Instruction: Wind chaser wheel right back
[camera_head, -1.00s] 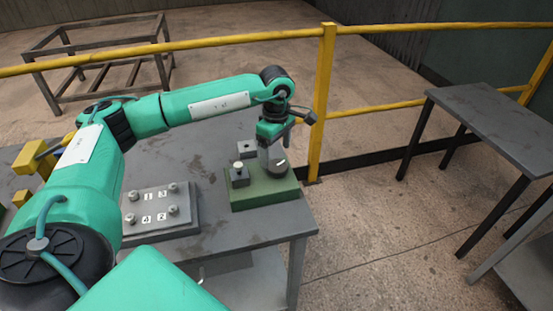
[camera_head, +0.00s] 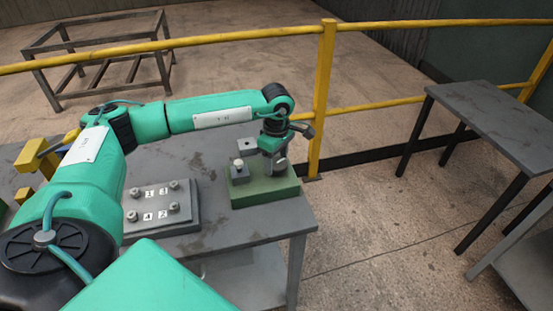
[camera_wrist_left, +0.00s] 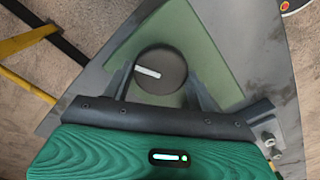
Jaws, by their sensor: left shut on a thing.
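The chaser wheel, a dark round knob (camera_wrist_left: 165,82) with a white mark, sits on a green base (camera_head: 265,198) at the table's right corner. In the left wrist view the mark lies nearly level, sloping slightly down to the right. My left gripper (camera_head: 278,168) is down over the wheel and shut on it, with one finger on each side. In the head view the gripper mostly hides the wheel. The green base also shows in the left wrist view (camera_wrist_left: 207,48). My right gripper is not in view.
A plate with numbered bolts (camera_head: 160,205) lies to the left on the grey table (camera_head: 235,232). A yellow railing (camera_head: 320,100) runs behind.

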